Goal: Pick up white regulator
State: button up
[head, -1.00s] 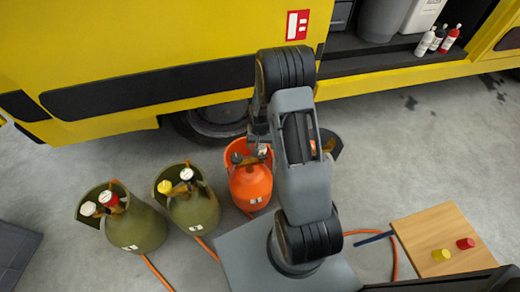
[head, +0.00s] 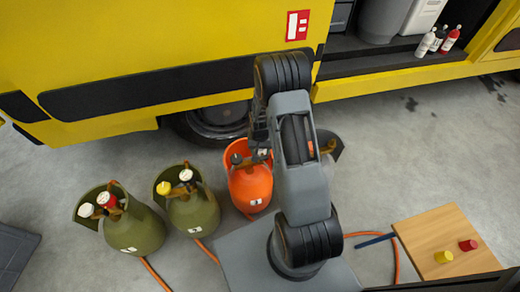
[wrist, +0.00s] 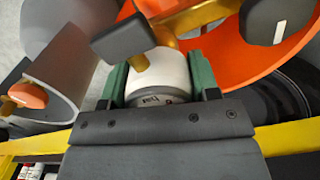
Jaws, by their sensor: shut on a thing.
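The white regulator (wrist: 158,78) is between the green-padded fingers of my gripper (wrist: 160,70) in the wrist view. The fingers are shut on its sides, and a small dark label shows near its lower edge. It sits at the orange cylinder (wrist: 280,45), beside brass fittings and a dark knob. In the head view my gripper (head: 259,138) is over the top of the orange cylinder (head: 250,190), and my arm hides most of the regulator. I cannot tell whether the regulator is still attached to the valve.
Two olive cylinders (head: 136,232) (head: 193,212) with white, red and yellow tops stand to the left. A grey cylinder (head: 331,142) is partly hidden behind my arm. A wooden board (head: 425,235) with yellow and red pieces lies at right. The yellow truck (head: 200,60) stands behind.

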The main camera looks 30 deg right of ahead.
jog(key=shift+r, duration=0.2)
jog(key=shift+c, duration=0.2)
jog(key=shift+r, duration=0.25)
jog(key=r, duration=0.1)
jog(key=r+p, duration=0.1)
jog(key=r, duration=0.1)
jog(key=shift+s+a+r, duration=0.1)
jog(key=shift+s, duration=0.1)
jog(key=s+r, duration=0.1)
jog(key=r, duration=0.1)
jog(key=s+a+r+p, duration=0.1)
jog(key=s+r, duration=0.1)
jog(key=s+a+r+p, duration=0.1)
jog(key=shift+s+a+r, duration=0.2)
jog(key=shift+s+r, duration=0.05)
jog(key=shift+r, duration=0.15)
jog(key=s+a+r+p, duration=0.1)
jog(key=s+a+r, duration=0.2)
jog(key=s, duration=0.4)
jog(key=shift+s+a+p, duration=0.25)
jog(key=shift+a+p, duration=0.15)
jog(key=shift+a, duration=0.1)
